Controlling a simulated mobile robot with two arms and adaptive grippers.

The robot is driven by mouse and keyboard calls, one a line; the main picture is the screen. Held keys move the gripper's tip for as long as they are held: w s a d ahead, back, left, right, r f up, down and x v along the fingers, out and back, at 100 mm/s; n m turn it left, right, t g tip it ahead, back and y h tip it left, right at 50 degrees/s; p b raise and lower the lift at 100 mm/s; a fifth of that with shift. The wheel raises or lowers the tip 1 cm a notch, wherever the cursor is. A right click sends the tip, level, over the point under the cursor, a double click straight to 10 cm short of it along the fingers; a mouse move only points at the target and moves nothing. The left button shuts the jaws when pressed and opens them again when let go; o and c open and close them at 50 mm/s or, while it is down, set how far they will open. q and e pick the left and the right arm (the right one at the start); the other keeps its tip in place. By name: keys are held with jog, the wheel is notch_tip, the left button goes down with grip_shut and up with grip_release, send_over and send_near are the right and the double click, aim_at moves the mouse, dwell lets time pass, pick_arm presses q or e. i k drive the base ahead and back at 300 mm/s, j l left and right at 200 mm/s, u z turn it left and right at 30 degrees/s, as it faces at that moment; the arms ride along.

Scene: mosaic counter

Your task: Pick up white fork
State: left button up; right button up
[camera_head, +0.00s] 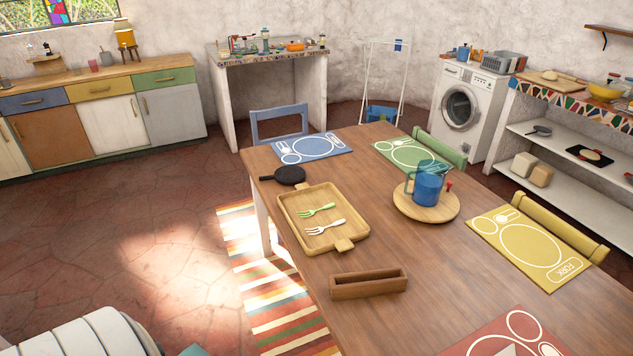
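The white fork (326,227) lies flat on the wooden tray (348,243), which sits on the brown table. A green fork (316,210) lies on the same tray, just behind the white one and apart from it. Both forks point roughly the same way, with their tines toward the left. Nothing covers the white fork. Neither of my grippers is in view.
A narrow wooden box (368,286) stands in front of the tray. A black pan (288,175) lies behind it. A blue pitcher (427,187) stands on a round board (448,210) to the right. Placemats line the table edges; the table's middle (440,260) is clear.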

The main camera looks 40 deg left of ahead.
aim_at(342, 222)
jog(key=k+j+u, duration=0.15)
jog(key=u, duration=0.95)
